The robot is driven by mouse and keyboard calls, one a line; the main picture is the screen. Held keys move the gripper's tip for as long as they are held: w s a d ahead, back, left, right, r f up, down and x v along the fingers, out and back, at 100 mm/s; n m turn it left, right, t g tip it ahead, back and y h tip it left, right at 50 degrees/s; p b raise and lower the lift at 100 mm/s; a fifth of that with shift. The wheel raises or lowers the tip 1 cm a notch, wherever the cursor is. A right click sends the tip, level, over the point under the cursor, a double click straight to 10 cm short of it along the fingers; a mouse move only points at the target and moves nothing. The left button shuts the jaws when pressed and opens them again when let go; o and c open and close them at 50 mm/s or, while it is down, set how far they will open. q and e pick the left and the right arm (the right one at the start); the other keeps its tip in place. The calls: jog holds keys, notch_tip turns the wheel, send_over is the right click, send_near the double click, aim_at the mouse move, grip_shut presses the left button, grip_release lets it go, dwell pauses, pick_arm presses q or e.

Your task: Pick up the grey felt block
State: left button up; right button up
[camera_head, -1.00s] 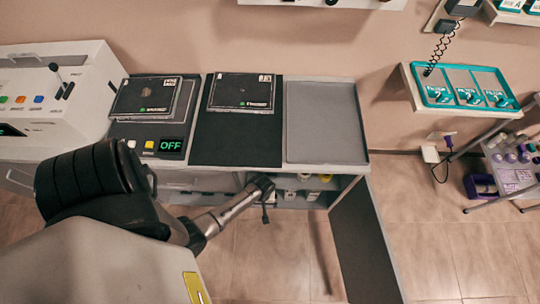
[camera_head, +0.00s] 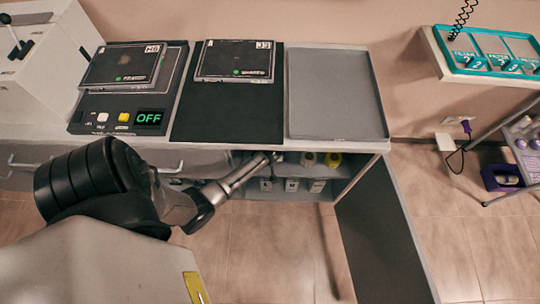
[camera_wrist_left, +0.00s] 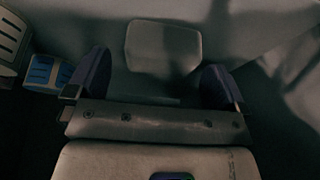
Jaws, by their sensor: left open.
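A pale grey block with rounded corners (camera_wrist_left: 163,48), which looks like the grey felt block, shows in the left wrist view. It sits just ahead of my left gripper (camera_wrist_left: 156,72), roughly centred between the two dark fingers. The fingers are open and apart; whether either touches the block I cannot tell. In the head view my left gripper (camera_head: 274,158) is inside the open cabinet under the counter, partly hidden by the counter's edge. The block cannot be made out there. My right gripper is not in view.
The counter holds a grey tray (camera_head: 335,95), a black mat (camera_head: 213,124) and a device reading OFF (camera_head: 149,118). Yellow-topped containers (camera_head: 332,160) and small labelled boxes (camera_head: 291,185) stand on the cabinet shelves. The open door (camera_head: 380,245) juts forward. A blue item (camera_wrist_left: 40,70) lies left of the gripper.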

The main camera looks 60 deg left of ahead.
pick_arm(q)
jog(key=shift+x, duration=0.8)
jog(key=c, duration=1.1)
jog(key=shift+r, duration=0.1)
jog(key=shift+r, duration=0.5)
jog(key=p+v, duration=0.2)
jog(key=shift+r+p, duration=0.35)
jog(key=shift+r, duration=0.1)
jog(key=shift+s+d+f+p, duration=0.1)
jog(key=shift+s+d+p, duration=0.6)
jog(key=shift+s+d, duration=1.3)
jog(key=shift+s+d+f+p, duration=0.1)
jog(key=shift+s+d+p, duration=0.65)
jog(key=shift+d, duration=2.3)
jog(key=shift+s+d+f+p, duration=0.1)
jog(key=shift+s+d+p, duration=0.55)
jog(key=shift+s+d, duration=1.35)
